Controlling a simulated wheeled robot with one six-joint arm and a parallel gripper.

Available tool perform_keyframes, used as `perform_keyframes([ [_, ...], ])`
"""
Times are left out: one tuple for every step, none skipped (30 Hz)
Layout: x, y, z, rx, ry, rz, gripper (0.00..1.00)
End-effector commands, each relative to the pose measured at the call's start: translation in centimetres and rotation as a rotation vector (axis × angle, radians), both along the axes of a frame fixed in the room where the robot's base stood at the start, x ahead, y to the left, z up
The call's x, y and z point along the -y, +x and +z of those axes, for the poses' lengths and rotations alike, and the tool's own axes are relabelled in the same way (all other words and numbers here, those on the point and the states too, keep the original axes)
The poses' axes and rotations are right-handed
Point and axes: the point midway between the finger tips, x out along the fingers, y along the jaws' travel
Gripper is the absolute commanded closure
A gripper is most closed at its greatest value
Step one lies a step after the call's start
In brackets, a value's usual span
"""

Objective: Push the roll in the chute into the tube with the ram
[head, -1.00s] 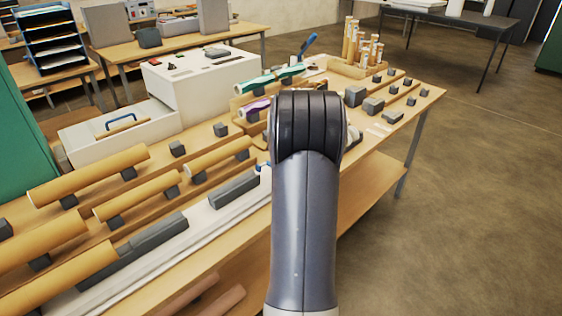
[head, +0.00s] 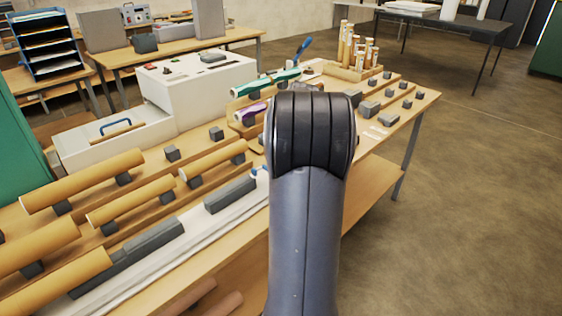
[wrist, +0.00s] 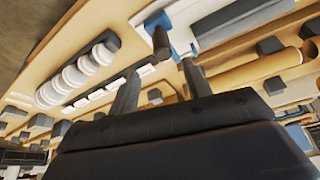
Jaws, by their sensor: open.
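My gripper (wrist: 160,88) is open in the wrist view, its two dark fingers apart with nothing seen between them. Just beyond the fingertips is a dark cylindrical knob (wrist: 161,43) beside a blue and white piece, perhaps the ram (wrist: 181,22); I cannot tell if anything touches. A long white chute (wrist: 226,24) with grey blocks runs to the right from there. In the head view the chute (head: 185,244) lies along the table's front edge, with a small blue part at its far end. My arm hides the gripper there. I cannot make out the roll inside the chute or which tube receives it.
Several orange tubes (head: 82,181) rest on grey supports left of the chute. A white laminator (head: 197,76) stands behind, with green (head: 265,83) and purple rolls beside it. Several white rolls (wrist: 76,76) show in the wrist view. The floor on the right is clear.

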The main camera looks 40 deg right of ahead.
Motion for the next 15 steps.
perform_keyframes([
  [0.0,-0.4,0.9,0.003,-0.004,-0.001,0.54],
  [-0.1,-0.6,1.4,0.002,-0.003,-0.001,0.54],
  [-0.1,-0.8,2.0,0.003,-0.003,-0.002,0.54],
  [-0.2,-0.9,2.3,0.002,-0.003,-0.002,0.54],
  [-0.2,-1.1,2.6,0.002,-0.002,-0.002,0.54],
  [-0.2,-1.2,3.0,0.002,-0.002,-0.002,0.54],
  [-0.3,-1.3,3.2,0.002,-0.002,-0.002,0.54],
  [-0.3,-1.4,3.4,0.001,-0.002,-0.002,0.54],
  [-0.3,-1.5,3.5,0.000,-0.001,-0.001,0.54],
  [-0.3,-1.5,3.6,0.000,-0.001,-0.001,0.54],
  [-0.3,-1.5,3.7,0.000,-0.001,-0.001,0.54],
  [-0.3,-1.5,3.7,0.000,-0.001,-0.001,0.54],
  [-0.3,-1.5,3.7,0.000,-0.001,0.000,0.54],
  [-0.3,-1.5,3.7,0.000,-0.001,0.000,0.54],
  [-0.3,-1.5,3.7,0.000,-0.001,0.000,0.54],
])
